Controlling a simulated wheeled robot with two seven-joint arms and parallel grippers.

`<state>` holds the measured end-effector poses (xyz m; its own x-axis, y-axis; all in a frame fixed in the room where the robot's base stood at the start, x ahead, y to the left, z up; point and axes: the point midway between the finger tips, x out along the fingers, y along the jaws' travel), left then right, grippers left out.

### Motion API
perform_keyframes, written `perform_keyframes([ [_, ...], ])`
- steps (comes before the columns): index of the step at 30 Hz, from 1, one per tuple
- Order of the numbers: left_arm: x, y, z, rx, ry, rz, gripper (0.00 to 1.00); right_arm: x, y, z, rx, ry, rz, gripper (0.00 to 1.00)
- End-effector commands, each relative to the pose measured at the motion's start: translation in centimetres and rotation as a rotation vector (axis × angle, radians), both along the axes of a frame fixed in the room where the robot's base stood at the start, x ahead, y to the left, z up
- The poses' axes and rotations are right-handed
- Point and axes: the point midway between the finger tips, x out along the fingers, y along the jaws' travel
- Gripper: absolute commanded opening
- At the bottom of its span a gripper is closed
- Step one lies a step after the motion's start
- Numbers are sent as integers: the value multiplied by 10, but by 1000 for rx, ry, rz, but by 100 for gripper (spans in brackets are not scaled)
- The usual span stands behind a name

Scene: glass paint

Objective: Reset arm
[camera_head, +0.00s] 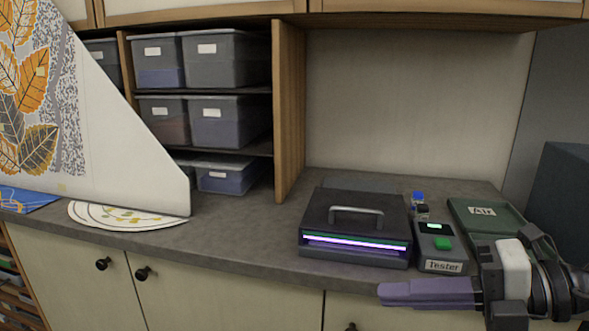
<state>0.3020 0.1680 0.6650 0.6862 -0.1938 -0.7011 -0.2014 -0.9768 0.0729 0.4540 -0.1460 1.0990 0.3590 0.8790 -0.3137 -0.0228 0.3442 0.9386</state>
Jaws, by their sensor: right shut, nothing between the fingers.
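My right gripper (384,293) comes in from the lower right, its purple fingers shut with nothing between them. It hangs in front of the counter's front edge, below the tester and the dark box in the picture. My left gripper is not in view. The dark box (340,212) has a metal handle on its lid and a glowing white-violet strip along its front. The grey tester (440,263), with a green button and a lit green display, stands just right of the box.
A green tray marked "Air" (483,212) lies behind my right wrist. A small blue-capped bottle (418,199) stands behind the tester. Lidded bins (228,122) fill the shelves. A large leaf-patterned panel (110,140) stands at left over a round patterned sheet (112,216). The middle counter (240,240) is clear.

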Motion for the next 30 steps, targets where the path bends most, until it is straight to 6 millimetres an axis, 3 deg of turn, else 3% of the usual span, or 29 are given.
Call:
perform_keyframes([
  [3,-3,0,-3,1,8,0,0,-4,28,-2,373,100,-13,0],
  [5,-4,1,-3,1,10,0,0,5,28,-6,590,169,-90,0],
  [7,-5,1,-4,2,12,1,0,20,14,-25,822,273,-242,0],
  [10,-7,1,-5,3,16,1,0,38,-17,-88,1061,453,-535,0],
  [14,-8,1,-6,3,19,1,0,30,-45,-182,1186,671,-866,0],
  [17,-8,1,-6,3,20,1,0,5,-54,-254,1210,837,-1086,0],
  [21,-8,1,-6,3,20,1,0,-50,-52,-342,1181,1074,-1349,0],
  [25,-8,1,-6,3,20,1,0,-105,-40,-399,1123,1261,-1519,0],
  [30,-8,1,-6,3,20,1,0,-150,-26,-433,1066,1408,-1627,0],
])
